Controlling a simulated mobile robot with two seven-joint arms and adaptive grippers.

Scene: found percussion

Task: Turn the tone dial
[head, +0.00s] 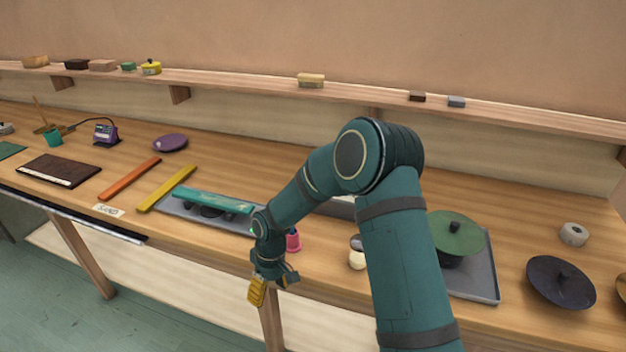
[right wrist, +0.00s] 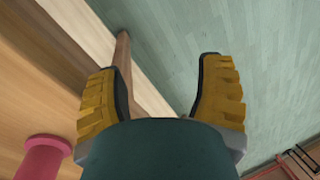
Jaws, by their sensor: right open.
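My right gripper (head: 271,284) hangs in front of the bench's front edge, below the level of the top, with its yellow fingers pointing down. In the right wrist view its fingers (right wrist: 160,75) are spread, with nothing between them. I cannot make out a tone dial for certain. A small purple device (head: 106,132) with a dark cable stands far off on the left of the bench; any dial on it is too small to tell. A pink object (head: 293,241) stands near the front edge beside my right wrist; it also shows in the right wrist view (right wrist: 45,157).
A grey tray (head: 182,208) holds a teal bar (head: 214,200). Yellow (head: 167,188) and orange (head: 130,178) bars lie left of it. A shelf (head: 230,84) runs behind. Space before the bench is clear.

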